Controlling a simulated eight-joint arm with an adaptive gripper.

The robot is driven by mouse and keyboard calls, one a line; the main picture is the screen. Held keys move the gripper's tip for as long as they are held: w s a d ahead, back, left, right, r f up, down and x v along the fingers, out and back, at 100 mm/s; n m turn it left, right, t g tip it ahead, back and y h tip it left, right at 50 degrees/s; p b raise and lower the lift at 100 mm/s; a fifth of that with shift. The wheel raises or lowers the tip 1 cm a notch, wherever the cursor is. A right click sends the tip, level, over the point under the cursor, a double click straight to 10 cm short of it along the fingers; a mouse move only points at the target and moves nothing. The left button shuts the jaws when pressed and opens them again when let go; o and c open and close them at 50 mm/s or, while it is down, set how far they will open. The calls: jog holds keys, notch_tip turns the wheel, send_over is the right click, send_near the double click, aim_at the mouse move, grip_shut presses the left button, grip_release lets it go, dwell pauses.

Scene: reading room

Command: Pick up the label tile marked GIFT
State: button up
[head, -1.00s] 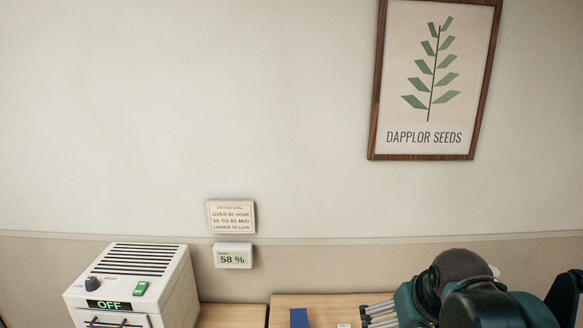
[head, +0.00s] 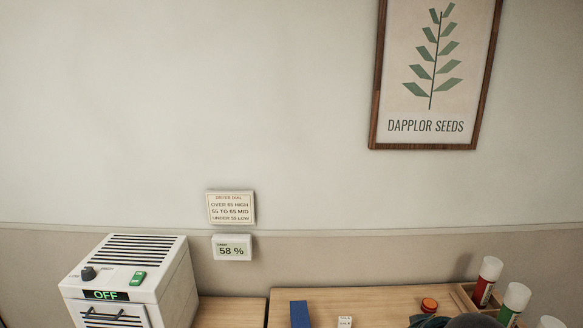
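A small white tile (head: 345,321) with dark print lies on the wooden table (head: 375,298) at the bottom edge of the head view. Its print is too small to read, so I cannot tell whether it is the GIFT tile. Part of my dark arm shows at the bottom edge, to the right of the tile. My gripper's fingers are out of the picture.
A blue block (head: 300,314) stands left of the tile. An orange-capped item (head: 429,305) is to the right. A wooden rack (head: 462,298) stands near red (head: 484,290) and green (head: 508,312) tubes. A white dryer (head: 150,300) reading OFF stands at left.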

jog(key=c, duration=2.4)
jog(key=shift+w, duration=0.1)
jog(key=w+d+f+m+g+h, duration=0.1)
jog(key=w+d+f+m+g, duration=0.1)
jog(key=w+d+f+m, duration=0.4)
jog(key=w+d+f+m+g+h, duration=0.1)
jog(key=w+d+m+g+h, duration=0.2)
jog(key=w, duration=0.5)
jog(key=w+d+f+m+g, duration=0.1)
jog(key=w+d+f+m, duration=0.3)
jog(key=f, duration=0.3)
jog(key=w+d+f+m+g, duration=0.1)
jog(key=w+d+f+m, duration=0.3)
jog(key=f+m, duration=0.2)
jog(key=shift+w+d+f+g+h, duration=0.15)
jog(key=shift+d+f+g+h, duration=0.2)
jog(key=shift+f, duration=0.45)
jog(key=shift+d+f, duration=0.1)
